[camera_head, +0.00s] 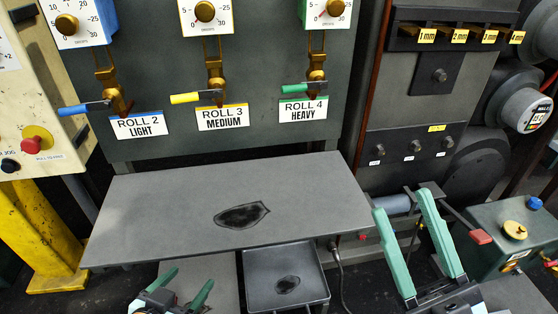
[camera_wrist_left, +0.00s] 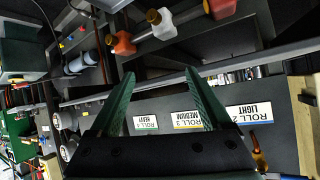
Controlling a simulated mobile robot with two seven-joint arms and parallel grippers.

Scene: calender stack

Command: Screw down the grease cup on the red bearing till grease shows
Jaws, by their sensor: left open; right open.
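In the left wrist view an orange-red block (camera_wrist_left: 122,43) stands near the top on a dark surface, and a brass-coloured knob-like piece (camera_wrist_left: 154,16) sits beside it on a grey block. I cannot tell for certain which is the red bearing's grease cup, and no grease is discernible. None of these blocks is clear in the head view. My left gripper (camera_head: 190,277) is open and empty at the bottom, in front of the grey table; its fingers also show in the left wrist view (camera_wrist_left: 160,76). My right gripper (camera_head: 402,203) is open and empty at lower right.
The grey table (camera_head: 140,205) carries only a dark patch (camera_head: 242,215). A small tray (camera_head: 262,298) is below its front edge. Behind stands a panel with dials and coloured levers. A green box (camera_head: 505,235) with yellow and blue knobs is right of my right gripper.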

